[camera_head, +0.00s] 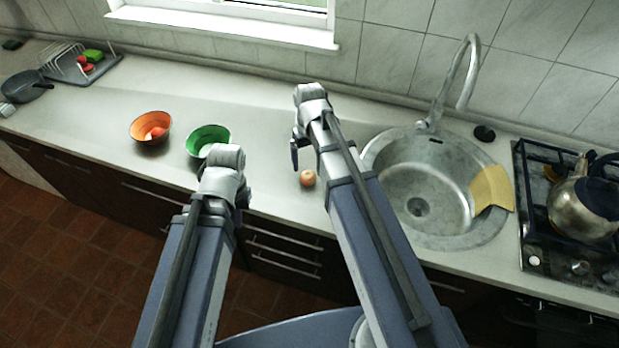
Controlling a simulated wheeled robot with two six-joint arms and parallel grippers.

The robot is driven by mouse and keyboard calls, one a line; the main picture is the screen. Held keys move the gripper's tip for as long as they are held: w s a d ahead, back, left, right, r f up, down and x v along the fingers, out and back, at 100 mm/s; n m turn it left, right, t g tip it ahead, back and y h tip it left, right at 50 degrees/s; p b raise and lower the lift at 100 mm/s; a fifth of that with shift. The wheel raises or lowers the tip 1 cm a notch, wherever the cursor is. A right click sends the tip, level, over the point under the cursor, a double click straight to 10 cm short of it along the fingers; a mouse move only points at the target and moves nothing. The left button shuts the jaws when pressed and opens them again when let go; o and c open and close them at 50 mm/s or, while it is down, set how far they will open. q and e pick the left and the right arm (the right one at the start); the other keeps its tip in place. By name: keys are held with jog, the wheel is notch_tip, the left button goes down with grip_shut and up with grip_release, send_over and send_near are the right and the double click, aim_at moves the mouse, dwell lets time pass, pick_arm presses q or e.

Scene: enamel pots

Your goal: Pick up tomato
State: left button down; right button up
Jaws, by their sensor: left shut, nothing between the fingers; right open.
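A red round thing (156,132), which looks like the tomato, lies inside the orange bowl (137,122) on the counter at the left. A small orange-brown round item (307,179) stands on the counter near its front edge. My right gripper (296,150) is open and empty, just above and behind the orange-brown item in the picture. My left gripper (241,192) is shut and empty, near the counter's front edge; my own wrist hides much of it. It is in front of the green bowl and apart from the tomato.
A green bowl (209,134) stands beside the orange one, partly behind my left wrist. A dish rack (82,65) and a dark pan (22,87) are far left. The sink (418,185), a yellow cloth (491,188) and a kettle (577,208) are right. Counter behind the bowls is clear.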

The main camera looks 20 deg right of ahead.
aim_at(308, 174)
jog(key=shift+w+d, duration=0.25)
jog(key=shift+d, duration=0.05)
jog(key=f+b, duration=0.5)
jog(key=a+f+b, duration=0.1)
jog(key=f+b, duration=0.2)
jog(key=shift+s, duration=0.15)
jog(key=shift+r, duration=0.1)
grip_shut()
dwell(0.8)
